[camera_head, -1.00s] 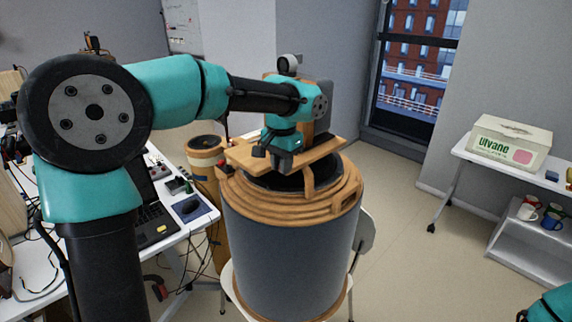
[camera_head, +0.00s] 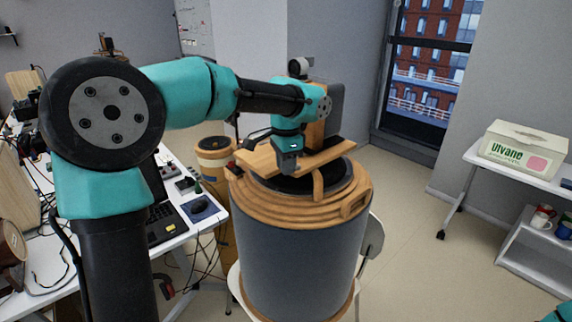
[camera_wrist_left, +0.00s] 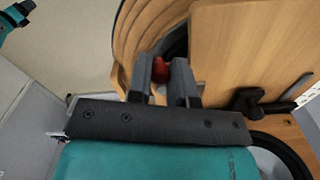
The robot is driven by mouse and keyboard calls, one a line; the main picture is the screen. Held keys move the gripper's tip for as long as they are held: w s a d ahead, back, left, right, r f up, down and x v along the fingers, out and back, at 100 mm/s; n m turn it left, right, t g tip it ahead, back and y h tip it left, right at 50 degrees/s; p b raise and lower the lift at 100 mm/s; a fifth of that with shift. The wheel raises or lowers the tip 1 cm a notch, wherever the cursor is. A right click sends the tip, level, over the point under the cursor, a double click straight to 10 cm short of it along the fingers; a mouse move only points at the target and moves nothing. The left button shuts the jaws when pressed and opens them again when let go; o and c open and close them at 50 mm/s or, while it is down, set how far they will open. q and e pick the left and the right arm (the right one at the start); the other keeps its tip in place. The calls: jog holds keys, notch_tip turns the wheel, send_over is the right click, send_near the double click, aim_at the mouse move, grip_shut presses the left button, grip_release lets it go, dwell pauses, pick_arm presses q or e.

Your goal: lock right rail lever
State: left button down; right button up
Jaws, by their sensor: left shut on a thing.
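My left gripper (camera_head: 289,161) is low over the wooden board on top of the round drum. In the left wrist view, its two fingers (camera_wrist_left: 163,85) stand close together with a small red piece (camera_wrist_left: 160,68) between them. The gripper is shut on this piece, which may be a lever's tip; the fingers hide its rest. A black lever (camera_wrist_left: 262,102) lies on the wood to the right in the left wrist view, apart from the fingers. I cannot tell which lever is the right rail's. My right gripper is not in view.
The wooden board (camera_head: 325,156) lies across the wood-rimmed drum (camera_head: 300,245). A grey device (camera_head: 331,110) stands behind the gripper. A cluttered white table is at left. A white table with a labelled box (camera_head: 523,150) is at right.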

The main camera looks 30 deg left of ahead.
pick_arm(q)
jog(key=c, duration=1)
grip_release()
jog(key=shift+c, duration=0.2)
jog(key=shift+r, duration=0.15)
notch_tip(320, 180, up, 17)
